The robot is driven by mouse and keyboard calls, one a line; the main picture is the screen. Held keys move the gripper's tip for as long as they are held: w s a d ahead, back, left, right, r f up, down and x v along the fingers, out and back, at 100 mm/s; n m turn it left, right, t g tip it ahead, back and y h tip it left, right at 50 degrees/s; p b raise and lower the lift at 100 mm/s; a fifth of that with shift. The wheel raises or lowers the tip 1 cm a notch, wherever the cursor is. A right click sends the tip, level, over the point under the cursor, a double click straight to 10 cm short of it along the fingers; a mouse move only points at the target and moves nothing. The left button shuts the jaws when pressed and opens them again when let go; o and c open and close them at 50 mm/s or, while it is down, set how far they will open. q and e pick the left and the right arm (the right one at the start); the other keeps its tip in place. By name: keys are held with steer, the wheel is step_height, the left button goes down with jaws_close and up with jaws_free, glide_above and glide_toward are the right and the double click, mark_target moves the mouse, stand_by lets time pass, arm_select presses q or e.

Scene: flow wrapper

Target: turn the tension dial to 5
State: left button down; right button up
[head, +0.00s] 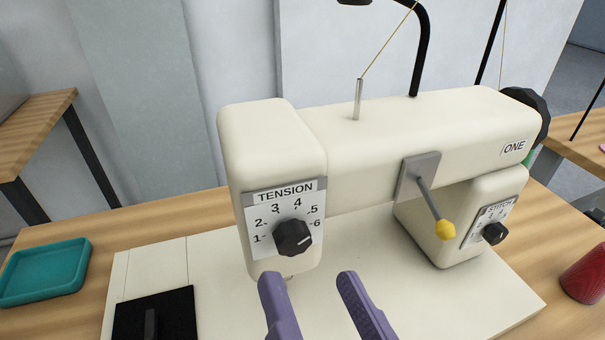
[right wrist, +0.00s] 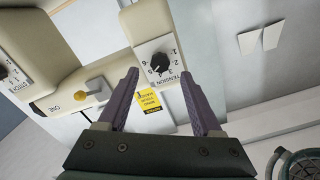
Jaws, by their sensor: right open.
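The black tension dial (head: 293,238) sits on the front of the cream sewing machine head (head: 270,140), below the TENSION label with numbers 1 to 6. Its white mark points right, near or a little below the 6. The dial also shows in the right wrist view (right wrist: 160,62). My right gripper (head: 312,277) has purple fingers, open and empty, in front of and below the dial. In the right wrist view its fingertips (right wrist: 160,76) stand apart on either side of the dial's line, with no contact visible. My left gripper is not in view.
A stitch dial (head: 495,233) and a yellow-tipped lever (head: 445,229) are on the machine's right. A black foot pedal or plate (head: 180,312) and a teal tray (head: 45,272) lie at left. A red spool (head: 585,275) stands at right. A yellow label (right wrist: 148,100) shows in the wrist view.

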steer(key=v, duration=0.6)
stand_by(0.3)
steer(key=s+d+r+n+g+h+p, duration=0.1)
steer(key=d+r+n+g+h+p, duration=0.15)
steer(key=d+r+g+p, duration=0.4)
steer(key=s+d+r+n+g+h+p, duration=0.1)
steer(key=s+d+r+g+h+p, duration=0.15)
steer(key=d+g+p, duration=0.55)
steer(key=w+p+v, duration=0.2)
steer(key=p+v, duration=0.9)
steer(key=p, duration=0.1)
steer(key=w+a+r+p+v, duration=0.1)
steer(key=w+p+v, duration=0.2)
steer(key=p+v, duration=0.9)
steer(key=w+r+p+v, duration=0.1)
steer(key=w+p+v, duration=0.2)
steer(key=p+v, duration=0.8)
steer(key=shift+w+a+r+t+p, duration=0.3)
steer(key=shift+r+t+p, duration=0.15)
steer(key=shift+p, duration=0.45)
